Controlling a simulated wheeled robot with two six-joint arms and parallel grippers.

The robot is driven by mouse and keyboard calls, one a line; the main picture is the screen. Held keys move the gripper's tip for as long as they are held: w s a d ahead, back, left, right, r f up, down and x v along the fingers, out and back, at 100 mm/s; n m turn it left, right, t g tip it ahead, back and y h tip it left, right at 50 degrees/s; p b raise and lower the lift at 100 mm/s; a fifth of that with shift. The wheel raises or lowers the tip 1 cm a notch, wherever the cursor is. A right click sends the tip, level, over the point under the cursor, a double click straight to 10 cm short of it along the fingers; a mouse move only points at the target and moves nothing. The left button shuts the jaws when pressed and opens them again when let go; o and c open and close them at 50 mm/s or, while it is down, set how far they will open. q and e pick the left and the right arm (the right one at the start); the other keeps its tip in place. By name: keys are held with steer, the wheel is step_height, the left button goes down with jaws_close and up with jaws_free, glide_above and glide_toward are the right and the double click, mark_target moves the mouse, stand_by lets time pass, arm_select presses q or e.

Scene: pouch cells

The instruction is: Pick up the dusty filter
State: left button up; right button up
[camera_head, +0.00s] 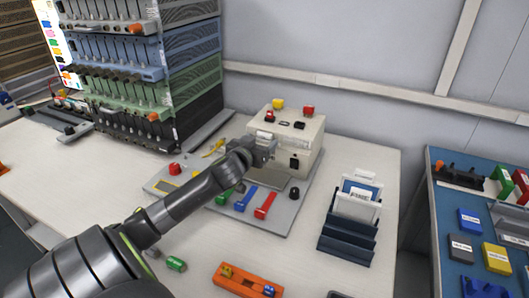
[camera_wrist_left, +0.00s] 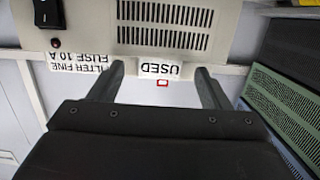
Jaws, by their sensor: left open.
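A beige box (camera_head: 291,128) with red and yellow knobs stands at the back of the white table. It also shows close up in the left wrist view (camera_wrist_left: 92,30), with dark vent slots. A white piece marked USED (camera_wrist_left: 159,69) shows at the box's edge; I cannot tell whether it belongs to the dusty filter. The filter's body cannot be made out. My left gripper (camera_head: 266,150) is at the box's front left. In the wrist view its open fingers (camera_wrist_left: 160,84) stand on either side of the USED piece, with nothing visibly held. My right gripper is not in view.
A grey panel (camera_head: 291,215) with coloured levers lies below my left arm. A dark rack (camera_head: 345,242) holding white-blue cards stands to the right. An orange tray (camera_head: 228,284) is in front. Stacked cell racks (camera_head: 192,75) stand at the back left.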

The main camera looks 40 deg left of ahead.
arm_select(q)
steer(key=shift+x, duration=0.8)
steer(key=c, duration=1.3)
steer(key=shift+r, duration=0.1)
